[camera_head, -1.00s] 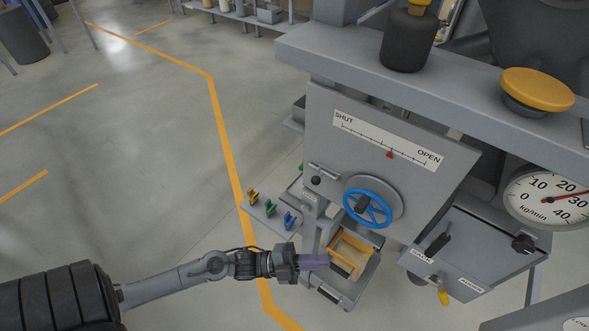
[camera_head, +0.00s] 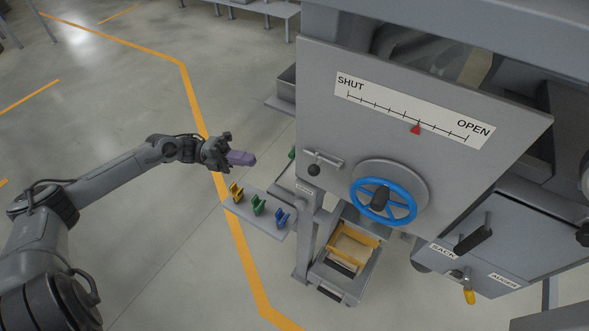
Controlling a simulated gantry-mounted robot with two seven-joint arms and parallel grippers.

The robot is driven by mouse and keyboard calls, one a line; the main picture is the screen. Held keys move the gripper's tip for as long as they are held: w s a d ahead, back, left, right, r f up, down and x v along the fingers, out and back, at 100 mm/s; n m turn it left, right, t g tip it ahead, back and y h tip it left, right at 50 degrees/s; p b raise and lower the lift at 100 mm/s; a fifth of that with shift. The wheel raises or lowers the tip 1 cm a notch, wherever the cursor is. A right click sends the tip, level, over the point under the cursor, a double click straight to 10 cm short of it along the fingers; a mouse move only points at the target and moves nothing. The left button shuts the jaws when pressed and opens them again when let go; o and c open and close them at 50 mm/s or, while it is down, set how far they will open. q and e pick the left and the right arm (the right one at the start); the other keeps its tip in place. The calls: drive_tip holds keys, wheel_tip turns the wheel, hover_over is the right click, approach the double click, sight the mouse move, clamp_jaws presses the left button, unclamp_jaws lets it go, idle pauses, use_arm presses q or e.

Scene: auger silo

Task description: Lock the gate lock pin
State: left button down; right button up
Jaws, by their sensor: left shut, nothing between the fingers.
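The gate lock pin (camera_head: 314,170) is a small black knob on a grey bolt fixture at the left edge of the gate panel (camera_head: 350,150), left of the blue handwheel (camera_head: 383,202). I cannot tell from here whether the pin is in or out. My left gripper (camera_head: 243,158) is shut and empty, its purple fingers pointing right, in the air left of the pin and apart from it. The red pointer (camera_head: 416,130) on the scale plate stands between SHUT and OPEN, past the middle toward OPEN.
A small shelf (camera_head: 240,209) with yellow, green and blue clips stands below my left gripper. A grey bin (camera_head: 325,266) with a yellow frame sits under the handwheel. A lever box (camera_head: 500,245) marked SACK is at right. The floor at left is free.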

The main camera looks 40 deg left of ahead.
use_arm(q)
drive_tip(key=shift+w+d+r, duration=0.1)
idle(0.3)
drive_tip(key=p, duration=0.4)
approach(316, 166)
drive_tip(key=f+x, duration=0.1)
drive_tip(key=x, duration=0.4)
drive_tip(key=shift+f, duration=0.15)
drive_tip(key=shift+d, duration=0.15)
drive_tip(key=d, duration=0.3)
drive_tip(key=shift+w+d+f+b, duration=0.1)
drive_tip(key=shift+w+b, duration=0.15)
drive_tip(key=shift+b, duration=0.15)
drive_tip(key=shift+s, duration=0.1)
